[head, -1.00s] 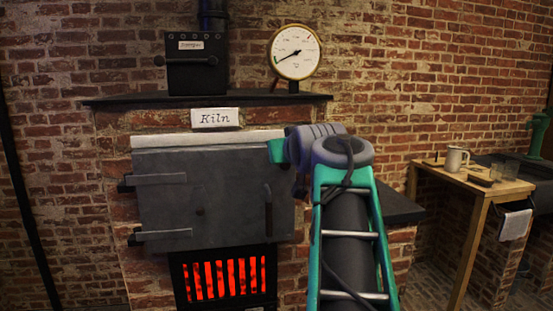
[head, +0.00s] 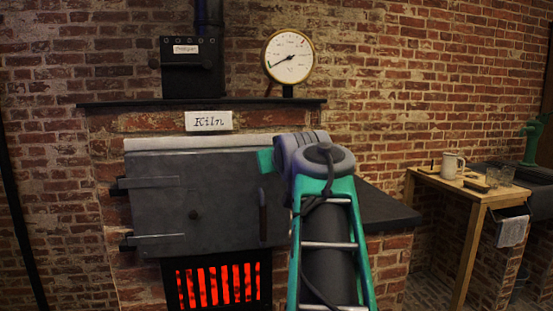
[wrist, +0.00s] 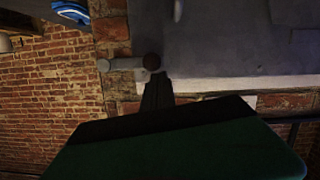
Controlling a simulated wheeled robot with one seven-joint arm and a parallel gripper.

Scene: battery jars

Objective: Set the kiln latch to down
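The kiln door (head: 225,195) is a grey slab, closed, with a dark upright handle (head: 262,215) near its right edge. In the wrist view, which looks upside down, the latch (wrist: 128,63) is a short grey bar lying across the door's edge. It is about level, with a round grey end over the frame and a dark brown knob over the door. My arm hides the latch in the head view. My gripper (wrist: 157,92) shows as a narrow dark shape just beside the knob. I cannot tell whether it touches the knob, or whether the fingers are apart.
A fire grate (head: 218,285) glows below the door. A dark ledge (head: 390,210) juts out right of the kiln. A gauge (head: 288,56) and a black box (head: 192,70) stand on top. A wooden table (head: 470,188) with a mug is farther right.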

